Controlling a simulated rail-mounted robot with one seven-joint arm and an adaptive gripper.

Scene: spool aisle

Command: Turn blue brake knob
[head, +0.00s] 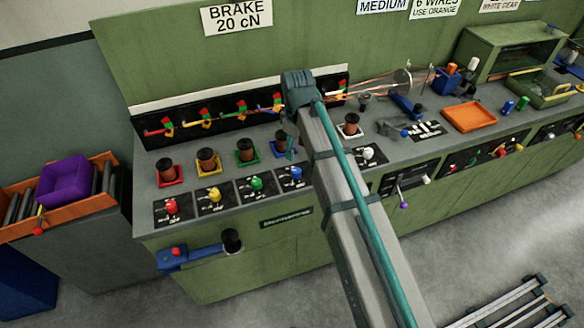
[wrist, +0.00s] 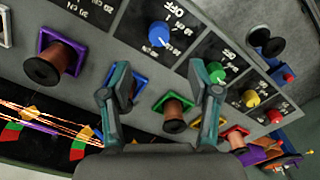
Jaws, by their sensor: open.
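The blue brake knob (head: 295,173) stands on a black dial plate on the bench front, right of the green knob (head: 257,184). In the wrist view the blue knob (wrist: 158,34) is at upper middle, beyond the fingertips, with a white scale and OFF lettering around it. My gripper (head: 289,148) hangs just behind the knob, over the blue spool holder. In the wrist view my gripper (wrist: 161,72) has its fingers spread with no knob between them. The blue holder (wrist: 119,84) is partly hidden behind the left finger.
Yellow (head: 215,195) and red (head: 171,207) knobs stand left; a white knob (head: 368,153) stands right. Copper spools in coloured holders, including the green holder (wrist: 170,104), stand close behind the knobs. Thin wires run behind my gripper. A sign (head: 237,17) reads BRAKE 20 cN.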

